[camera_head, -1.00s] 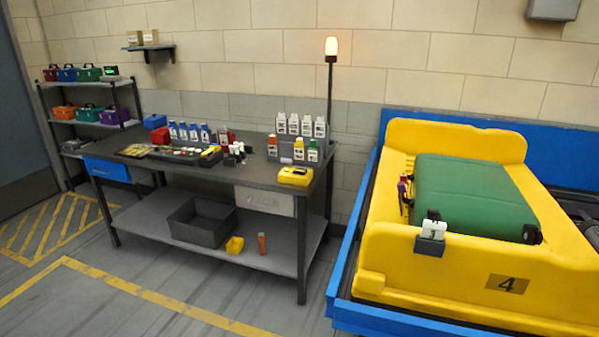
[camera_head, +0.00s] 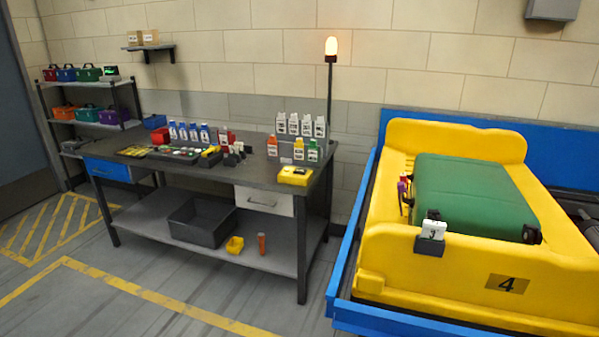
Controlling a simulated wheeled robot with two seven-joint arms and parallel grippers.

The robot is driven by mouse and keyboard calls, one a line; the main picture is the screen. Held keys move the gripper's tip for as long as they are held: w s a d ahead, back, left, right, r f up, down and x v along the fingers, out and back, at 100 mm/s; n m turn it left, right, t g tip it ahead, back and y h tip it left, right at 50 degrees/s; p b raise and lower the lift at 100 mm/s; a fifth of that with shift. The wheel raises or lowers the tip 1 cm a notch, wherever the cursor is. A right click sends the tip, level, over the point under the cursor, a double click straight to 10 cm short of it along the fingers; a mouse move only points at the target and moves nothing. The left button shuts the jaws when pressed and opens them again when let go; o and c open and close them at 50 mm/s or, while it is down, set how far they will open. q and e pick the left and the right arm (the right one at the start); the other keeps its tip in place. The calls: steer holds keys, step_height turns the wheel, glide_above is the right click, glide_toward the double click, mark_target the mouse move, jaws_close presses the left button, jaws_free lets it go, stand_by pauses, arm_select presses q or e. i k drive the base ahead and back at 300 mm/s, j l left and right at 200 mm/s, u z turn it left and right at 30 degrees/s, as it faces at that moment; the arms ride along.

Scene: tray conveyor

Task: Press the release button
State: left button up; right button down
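No button is marked clearly enough at this size for me to say which is the release button. A dark control panel (camera_head: 176,154) with several small coloured buttons lies on the workbench (camera_head: 240,177). A yellow box (camera_head: 295,176) with a dark top sits at the bench's right front corner; I cannot tell whether it carries a button. A yellow tray (camera_head: 400,270) marked 4 stands at the right and holds a green suitcase (camera_head: 470,195). A small black-and-white device (camera_head: 431,240) is on the tray's near wall. Neither of my grippers is in view.
Bottles and cartons (camera_head: 300,125) stand along the bench's back. A lit lamp (camera_head: 331,46) tops a pole behind it. A grey bin (camera_head: 200,222) is on the lower shelf. A blue conveyor frame (camera_head: 345,250) surrounds the tray. The floor in front is clear.

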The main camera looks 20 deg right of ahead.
mark_target(298, 171)
steer(key=i+z, duration=0.15)
steer(key=i, duration=0.35)
steer(key=i+j+z, duration=0.15)
steer(key=i, duration=0.35)
steer(key=i+j+z, duration=0.2)
steer(key=i, duration=0.3)
steer(key=i+j+z, duration=0.15)
steer(key=i, duration=0.35)
steer(key=i+j+z, duration=0.15)
steer(key=i, duration=0.35)
steer(key=j, duration=0.1)
